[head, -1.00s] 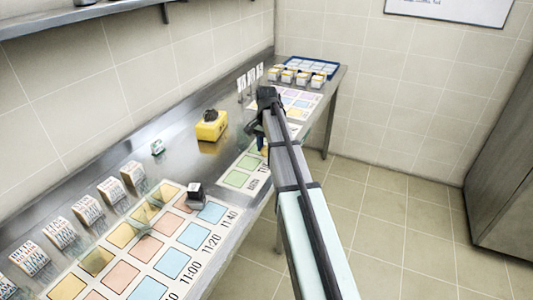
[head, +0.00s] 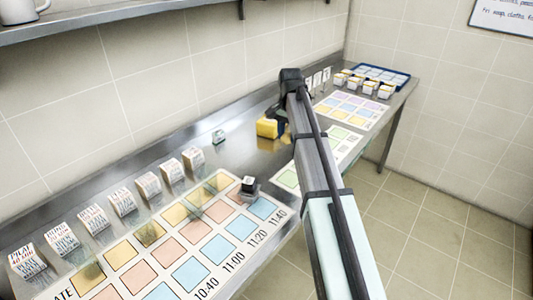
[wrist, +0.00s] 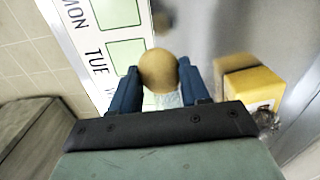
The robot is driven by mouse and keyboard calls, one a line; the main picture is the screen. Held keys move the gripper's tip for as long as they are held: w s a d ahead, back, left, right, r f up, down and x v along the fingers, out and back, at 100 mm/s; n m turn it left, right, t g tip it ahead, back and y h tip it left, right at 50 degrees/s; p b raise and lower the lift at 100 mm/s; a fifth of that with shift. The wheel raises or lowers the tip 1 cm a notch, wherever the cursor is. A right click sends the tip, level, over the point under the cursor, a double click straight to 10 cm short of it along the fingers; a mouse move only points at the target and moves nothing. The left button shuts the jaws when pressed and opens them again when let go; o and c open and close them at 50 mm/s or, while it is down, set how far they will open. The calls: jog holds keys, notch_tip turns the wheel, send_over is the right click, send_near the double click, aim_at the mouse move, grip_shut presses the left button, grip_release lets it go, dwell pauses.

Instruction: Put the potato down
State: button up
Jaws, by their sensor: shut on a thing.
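The potato (wrist: 158,72) is a round tan thing in the wrist view, held between the two dark blue fingers of my gripper (wrist: 160,88). A finger touches or nearly touches it on each side. The potato is above the steel counter, beside a white chart with green squares (wrist: 123,52); I cannot tell how high. In the head view my arm hides the potato and most of the gripper.
A yellow box (head: 267,128) stands on the counter close to my gripper; it also shows at right in the wrist view (wrist: 247,87). A large coloured time chart (head: 180,245) with a dark stamp-like block (head: 248,184) lies nearer. Several white blocks (head: 122,202) line the wall side.

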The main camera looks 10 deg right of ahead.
send_over(264, 153)
jog(key=s+d, duration=0.1)
jog(key=s, duration=0.2)
jog(key=w+a+m, duration=0.1)
jog(key=w+m, duration=0.2)
jog(key=shift+w+f, duration=0.15)
jog(key=shift+f, duration=4.55)
jog(key=shift+f, duration=0.15)
jog(key=o, duration=1.1)
jog(key=shift+c, duration=0.2)
notch_tip(264, 153, up, 12)
jog(key=shift+r, duration=0.2)
jog(key=shift+d, duration=0.1)
